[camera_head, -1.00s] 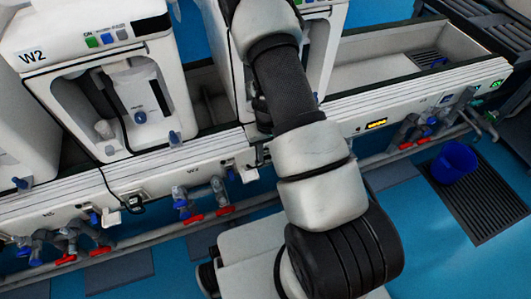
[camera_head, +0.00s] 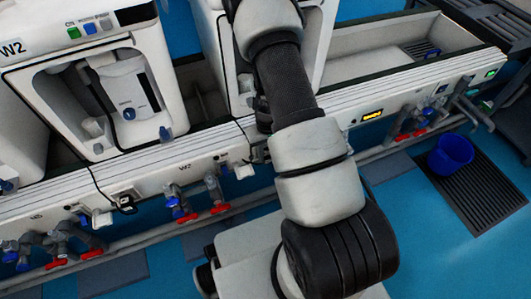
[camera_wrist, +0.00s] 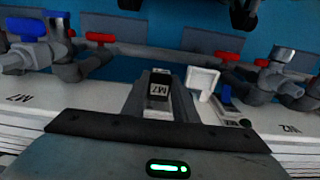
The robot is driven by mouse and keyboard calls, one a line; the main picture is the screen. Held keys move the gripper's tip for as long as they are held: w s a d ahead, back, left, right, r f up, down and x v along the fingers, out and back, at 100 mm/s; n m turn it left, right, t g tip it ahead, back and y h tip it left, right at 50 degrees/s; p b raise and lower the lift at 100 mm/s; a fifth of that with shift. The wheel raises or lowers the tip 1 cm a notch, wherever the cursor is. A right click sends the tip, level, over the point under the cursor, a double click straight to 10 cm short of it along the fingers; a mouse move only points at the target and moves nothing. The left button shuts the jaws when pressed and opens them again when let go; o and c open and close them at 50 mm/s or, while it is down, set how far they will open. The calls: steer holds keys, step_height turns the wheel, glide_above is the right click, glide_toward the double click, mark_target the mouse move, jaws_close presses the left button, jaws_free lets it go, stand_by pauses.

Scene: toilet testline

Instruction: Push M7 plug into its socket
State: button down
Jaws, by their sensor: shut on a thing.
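In the wrist view, the M7 plug (camera_wrist: 159,86), a dark block with a white M7 label, sits between the fingers of my gripper (camera_wrist: 154,92). My gripper is shut on it, close above the white panel front. A white open socket cover (camera_wrist: 203,80) stands just right of the plug, apart from it in the picture. The socket opening itself is not clearly visible, and I cannot tell whether the plug touches it. In the head view, a white cover (camera_head: 245,171) shows on the panel left of my arm; my arm hides the gripper and plug there.
Taps with blue and red handles stick out on both sides, one at left in the wrist view (camera_wrist: 65,55). The W2 machine (camera_head: 90,75) stands left in the head view, with a black plug and cable (camera_head: 125,203) below. A blue bucket (camera_head: 452,153) stands on a floor grate.

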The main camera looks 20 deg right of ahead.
steer(key=shift+s+d+f, duration=0.15)
steer(key=shift+d+f, duration=0.2)
steer(key=shift+f, duration=0.35)
steer(key=shift+s+d+f, duration=0.15)
steer(key=shift+d+f, duration=0.2)
steer(key=shift+f, duration=0.35)
steer(key=shift+w, duration=1.35)
stand_by(1.8)
steer(key=c, duration=1.3)
jaws_free()
steer(key=shift+c, duration=0.2)
step_height(320, 180, up, 18)
steer(key=p, duration=0.5)
steer(key=shift+f, duration=0.25)
